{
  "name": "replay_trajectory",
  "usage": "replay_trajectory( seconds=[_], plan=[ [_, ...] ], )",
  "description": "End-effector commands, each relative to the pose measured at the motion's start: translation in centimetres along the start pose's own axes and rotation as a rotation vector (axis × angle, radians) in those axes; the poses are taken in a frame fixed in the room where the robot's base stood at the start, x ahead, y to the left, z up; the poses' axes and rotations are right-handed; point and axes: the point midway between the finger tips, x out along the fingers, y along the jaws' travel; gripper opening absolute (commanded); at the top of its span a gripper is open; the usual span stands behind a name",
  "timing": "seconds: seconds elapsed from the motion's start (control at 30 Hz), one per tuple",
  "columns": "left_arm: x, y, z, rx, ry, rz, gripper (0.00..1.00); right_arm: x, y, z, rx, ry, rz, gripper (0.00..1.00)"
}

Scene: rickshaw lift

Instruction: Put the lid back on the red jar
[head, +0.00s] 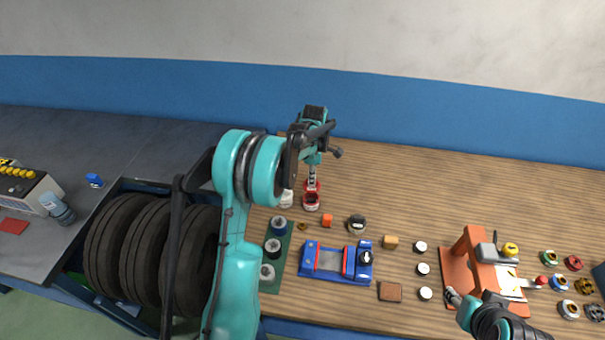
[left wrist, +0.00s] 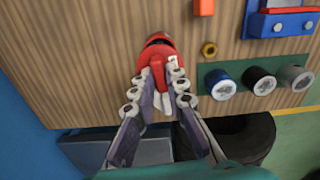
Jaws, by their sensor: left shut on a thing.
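My left gripper (head: 312,181) reaches down from above at the back of the wooden bench. It is shut on a red lid (head: 312,187), whose upright red grip shows between the fingertips in the left wrist view (left wrist: 157,70). The red jar (head: 311,203) stands on the bench just in front of the lid, and its rim and dark mouth show past the lid in the left wrist view (left wrist: 158,41). Whether lid and jar touch, I cannot tell. My right gripper (head: 455,297) is at the lower right by the orange press, its fingers too small to judge.
A white jar (head: 286,199) stands close left of the red jar. An orange block (head: 327,221), a dark-topped round jar (head: 357,224) and a blue fixture (head: 336,262) lie in front. A green mat (head: 272,286) holds several round pots.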

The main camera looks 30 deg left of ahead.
Motion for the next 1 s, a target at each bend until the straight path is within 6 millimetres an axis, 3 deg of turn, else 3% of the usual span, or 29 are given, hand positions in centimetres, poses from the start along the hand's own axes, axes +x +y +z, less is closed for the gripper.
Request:
replay_trajectory(
  seconds=[0.6,1.0],
  plan=[
    [5.7,0.0,-0.1,0.001,0.0,0.0,0.0,2.9,0.0,2.1,0.0,0.0,0.0,0.45],
    [6.1,0.0,-0.1,0.001,0.0,0.0,0.0,3.1,0.0,2.2,0.0,0.0,0.0,0.45]
  ],
)
